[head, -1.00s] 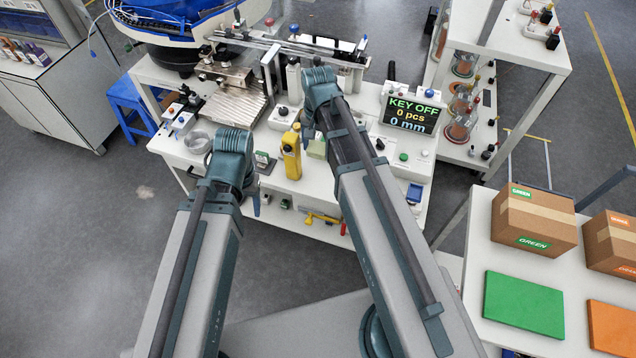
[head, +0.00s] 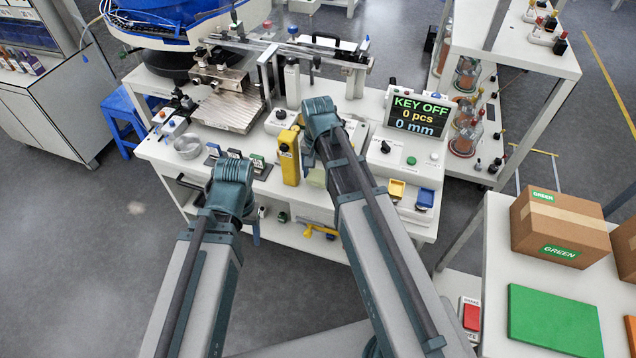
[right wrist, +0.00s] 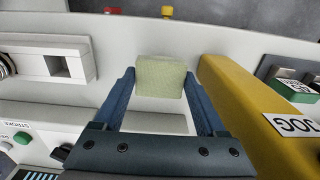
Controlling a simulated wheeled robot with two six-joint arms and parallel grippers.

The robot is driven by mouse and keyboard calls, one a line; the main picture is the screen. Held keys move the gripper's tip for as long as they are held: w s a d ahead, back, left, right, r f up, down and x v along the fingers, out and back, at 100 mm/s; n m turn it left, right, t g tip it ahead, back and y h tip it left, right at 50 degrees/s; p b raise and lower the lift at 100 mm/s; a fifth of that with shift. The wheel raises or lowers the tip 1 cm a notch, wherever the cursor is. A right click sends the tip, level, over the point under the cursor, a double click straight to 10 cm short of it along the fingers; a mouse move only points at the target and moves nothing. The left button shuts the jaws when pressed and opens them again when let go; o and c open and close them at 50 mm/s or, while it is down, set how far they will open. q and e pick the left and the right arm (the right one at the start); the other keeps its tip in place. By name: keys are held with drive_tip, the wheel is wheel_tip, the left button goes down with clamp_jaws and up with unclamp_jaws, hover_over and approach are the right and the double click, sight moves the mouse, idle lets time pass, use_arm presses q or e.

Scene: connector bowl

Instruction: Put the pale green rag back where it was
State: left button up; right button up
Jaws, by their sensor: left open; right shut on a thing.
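My right gripper (right wrist: 159,76) is shut on the pale green rag (right wrist: 160,77), whose sides lie between its two blue fingers in the right wrist view. The rag also shows in the head view (head: 316,178), partly behind my right arm, near the front edge of the white bench (head: 350,205). It is beside the yellow box marked JOG (head: 289,157), with a small gap. I cannot tell whether it touches the bench top. My left gripper (head: 256,232) hangs low at the bench front, mostly hidden behind its own wrist, open and away from the rag.
The display (head: 415,117) stands to the right. A yellow tray (head: 397,190) and a blue one (head: 425,198) are at the front right. A metal bowl (head: 187,146) and small labelled blocks are at the left. Cartons (head: 560,228) stand on a side table.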

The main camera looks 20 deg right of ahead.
sight(318, 175)
use_arm(q)
drive_tip(key=shift+f+b, duration=0.8)
drive_tip(key=shift+f, duration=0.5)
use_arm(e)
drive_tip(key=shift+f, duration=1.3)
drive_tip(key=shift+f, duration=0.2)
drive_tip(key=o, duration=1.2)
use_arm(q)
drive_tip(key=shift+f, duration=0.1)
use_arm(e)
drive_tip(key=shift+o, duration=0.2)
drive_tip(key=shift+r, duration=0.15)
use_arm(q)
wheel_tip(318, 175, up, 12)
drive_tip(key=p, duration=1.2)
drive_tip(key=shift+r, duration=0.2)
use_arm(e)
wheel_tip(318, 175, up, 12)
drive_tip(key=s+a+n+h, duration=0.1)
drive_tip(key=s+a+n, duration=0.9)
drive_tip(key=s, duration=0.4)
drive_tip(key=shift+s+a+r+n, duration=0.15)
drive_tip(key=shift+a+n, duration=0.1)
drive_tip(key=shift+n, duration=0.05)
